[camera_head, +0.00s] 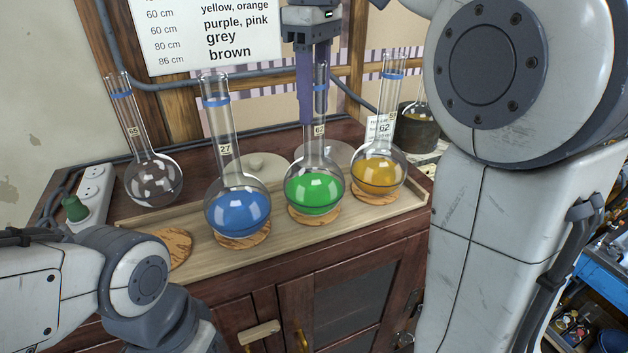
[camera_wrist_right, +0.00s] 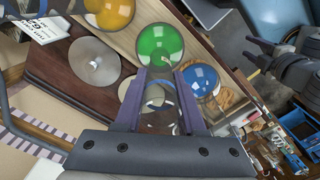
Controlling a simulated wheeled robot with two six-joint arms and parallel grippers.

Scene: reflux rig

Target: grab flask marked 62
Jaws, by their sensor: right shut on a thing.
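The flask marked 62 (camera_head: 314,190) holds green liquid and stands upright at its cork ring (camera_head: 316,217); I cannot tell whether it is slightly lifted. My right gripper (camera_head: 313,105) comes down from above and is shut on its neck. In the right wrist view the green flask (camera_wrist_right: 160,47) lies beyond the purple fingers (camera_wrist_right: 160,100), with the neck between them. My left gripper (camera_wrist_right: 251,50) shows at the right of the wrist view, its dark fingers apart and empty, away from the flasks.
A blue flask marked 27 (camera_head: 237,205) stands close left, a yellow flask (camera_head: 378,172) close right. A clear flask (camera_head: 153,180) stands far left. An empty cork ring (camera_head: 176,247) lies on the wooden tray (camera_head: 275,238). A power strip (camera_head: 93,190) and a sign (camera_head: 210,35) are behind.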

